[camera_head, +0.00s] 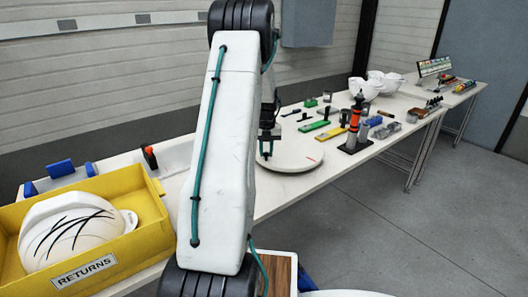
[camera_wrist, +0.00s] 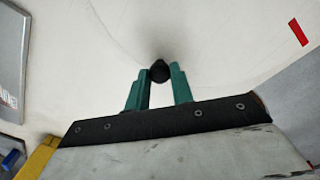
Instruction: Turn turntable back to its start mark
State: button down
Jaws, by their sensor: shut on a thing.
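The turntable (camera_head: 292,153) is a round white disc on the long white table, partly hidden behind my arm. Its pale top (camera_wrist: 80,60) fills much of the wrist view. A short red mark (camera_head: 312,160) lies near its right edge, and shows at the upper right of the wrist view (camera_wrist: 298,32). A small black knob (camera_wrist: 159,68) stands on the turntable. My gripper (camera_wrist: 160,80) has its two teal fingers shut on the knob, one on each side. In the head view my gripper (camera_head: 267,146) is low over the disc's left part.
A yellow returns bin (camera_head: 85,274) holding a scratched white helmet shell (camera_head: 75,235) stands at the left. A black and orange upright tool (camera_head: 355,122) stands right of the turntable. Green and yellow tools (camera_head: 323,135) lie behind it. White shells (camera_head: 365,88) sit further back.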

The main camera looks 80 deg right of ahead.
jog(key=shift+s, duration=0.1)
jog(key=c, duration=1.2)
grip_release()
jog(key=shift+r, duration=3.95)
